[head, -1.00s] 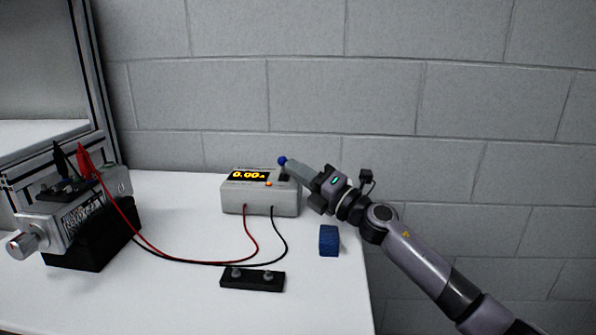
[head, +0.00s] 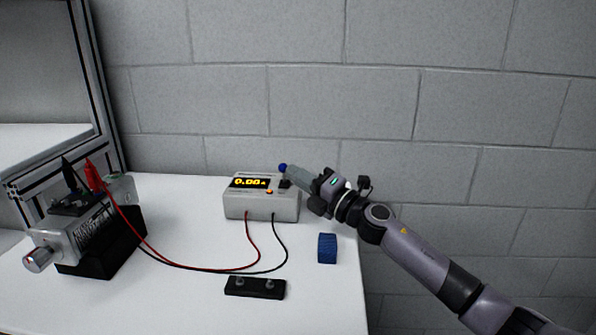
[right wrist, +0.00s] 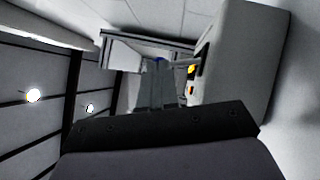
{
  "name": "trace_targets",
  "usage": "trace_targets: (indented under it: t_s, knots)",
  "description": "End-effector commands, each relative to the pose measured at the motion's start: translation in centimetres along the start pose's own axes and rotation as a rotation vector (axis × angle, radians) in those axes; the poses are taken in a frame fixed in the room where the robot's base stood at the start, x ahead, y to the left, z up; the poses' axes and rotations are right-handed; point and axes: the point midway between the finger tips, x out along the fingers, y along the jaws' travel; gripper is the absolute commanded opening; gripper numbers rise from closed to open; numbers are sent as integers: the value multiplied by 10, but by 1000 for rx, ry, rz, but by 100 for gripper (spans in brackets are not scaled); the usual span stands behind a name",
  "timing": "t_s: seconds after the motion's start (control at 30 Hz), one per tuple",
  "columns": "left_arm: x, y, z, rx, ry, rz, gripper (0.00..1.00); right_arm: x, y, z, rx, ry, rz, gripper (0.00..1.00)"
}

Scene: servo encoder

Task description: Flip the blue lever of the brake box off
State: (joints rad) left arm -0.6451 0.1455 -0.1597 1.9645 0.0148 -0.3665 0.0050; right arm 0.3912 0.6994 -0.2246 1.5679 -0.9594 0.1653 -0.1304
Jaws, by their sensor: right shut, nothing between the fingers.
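The brake box (head: 262,206) is a grey box near the back of the white table, its yellow display reading 0.00. Its blue lever tip (head: 283,168) stands up at the top right of the box; a bit of blue also shows in the right wrist view (right wrist: 159,59). My right gripper (head: 290,171) is shut and empty, its fingertips right at the blue tip; whether they touch it I cannot tell. In the right wrist view the closed fingers (right wrist: 156,85) point at the blue tip beside the box (right wrist: 228,60). My left gripper is not in view.
A motor unit (head: 80,235) on a black block stands at left, with red and black clips. Red and black cables (head: 215,268) run from it to the brake box. A black terminal strip (head: 255,287) and a blue knurled piece (head: 327,248) lie in front. A wall is behind.

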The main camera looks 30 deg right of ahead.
Motion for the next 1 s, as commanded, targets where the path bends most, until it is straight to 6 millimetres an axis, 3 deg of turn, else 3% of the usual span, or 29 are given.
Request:
trace_targets:
  t_s: [0.1, 0.4, 1.0]
  knots:
    - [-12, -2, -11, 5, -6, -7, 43, 3, 8, 5, 43, 0, -35, 0]
    - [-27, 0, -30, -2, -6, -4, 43, 9, 6, 13, 89, -2, -60, 0]
    - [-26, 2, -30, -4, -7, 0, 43, 18, 3, 25, 85, 0, -59, 0]
